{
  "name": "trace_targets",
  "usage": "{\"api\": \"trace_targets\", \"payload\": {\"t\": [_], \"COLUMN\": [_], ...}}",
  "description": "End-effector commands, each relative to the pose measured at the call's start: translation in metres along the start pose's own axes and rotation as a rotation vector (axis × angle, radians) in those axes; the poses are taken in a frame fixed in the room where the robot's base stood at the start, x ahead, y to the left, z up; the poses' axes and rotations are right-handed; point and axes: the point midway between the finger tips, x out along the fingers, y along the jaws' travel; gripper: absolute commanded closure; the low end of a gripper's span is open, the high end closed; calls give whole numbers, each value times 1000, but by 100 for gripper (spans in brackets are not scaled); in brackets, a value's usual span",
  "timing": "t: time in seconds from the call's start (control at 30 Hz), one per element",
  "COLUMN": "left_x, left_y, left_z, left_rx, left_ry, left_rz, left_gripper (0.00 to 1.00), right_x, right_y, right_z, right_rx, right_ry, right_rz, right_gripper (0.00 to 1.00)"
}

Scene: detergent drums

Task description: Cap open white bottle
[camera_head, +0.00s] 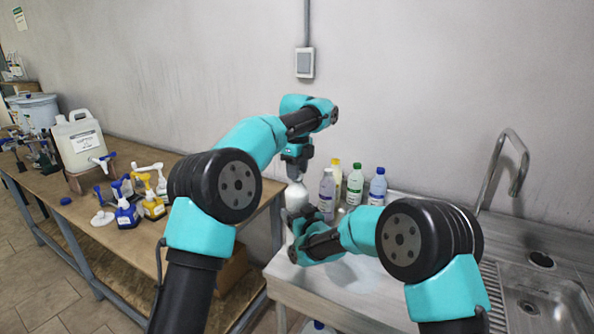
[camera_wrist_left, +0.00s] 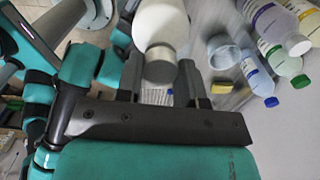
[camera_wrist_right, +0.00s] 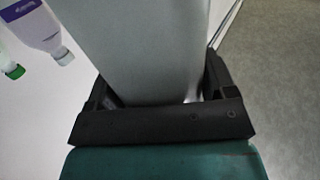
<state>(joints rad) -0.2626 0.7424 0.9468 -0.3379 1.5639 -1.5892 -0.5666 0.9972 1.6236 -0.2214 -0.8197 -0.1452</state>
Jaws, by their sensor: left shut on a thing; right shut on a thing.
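The white bottle (camera_head: 296,196) stands upright at the left end of the metal counter. My right gripper (camera_head: 300,232) is shut on its lower body, which fills the right wrist view (camera_wrist_right: 145,45). My left gripper (camera_head: 297,170) is above the bottle, pointing down. In the left wrist view its fingers (camera_wrist_left: 158,82) are around a grey cap (camera_wrist_left: 160,66), which lines up with the top of the white bottle (camera_wrist_left: 160,22). I cannot tell whether the cap is fully seated.
Several detergent bottles, including a blue-capped one (camera_head: 377,186) and a green-capped one (camera_head: 355,184), stand just behind and right. A clear cup (camera_wrist_left: 222,52) and a yellow sponge (camera_wrist_left: 222,88) are nearby. The sink (camera_head: 550,305) is at right; a cluttered wooden bench (camera_head: 75,205) is at left.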

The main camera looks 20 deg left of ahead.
Motion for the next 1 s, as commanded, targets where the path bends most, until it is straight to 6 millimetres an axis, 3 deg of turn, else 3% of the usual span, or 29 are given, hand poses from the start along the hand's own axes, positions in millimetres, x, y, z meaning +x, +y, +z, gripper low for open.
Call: {"api": "trace_targets", "payload": {"t": [1.0], "left_x": [1], "left_y": [0], "left_z": [0], "left_rx": [1320], "left_ry": [-21], "left_rz": [0], "left_gripper": [87], "right_x": [0], "right_y": [0], "right_z": [0], "right_rx": [1], "right_ry": [0], "right_rz": [0], "right_gripper": [89]}}
